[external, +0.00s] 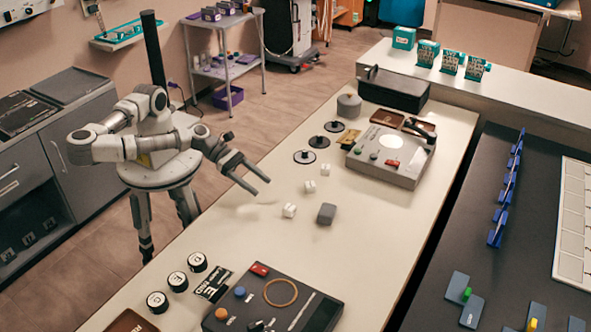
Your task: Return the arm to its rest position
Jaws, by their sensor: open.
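My gripper (250,181) is in the external view at the left edge of the long white table (285,236). Its two fingers are spread apart and point right and down. Nothing is between them. The arm is bent at the elbow and reaches from its stand toward the table. The gripper is above the table edge, and its exact height is hard to tell. Small white blocks (289,210) and a grey block (326,214) lie on the table to the right of the fingertips, apart from them.
A grey device with a white disc (389,157) stands farther back, by black round pieces (303,157). A dark panel with buttons (288,311) and white-topped cylinders (178,281) are at the front. Grey cabinets (70,139) stand left. A shelf cart (229,74) stands behind.

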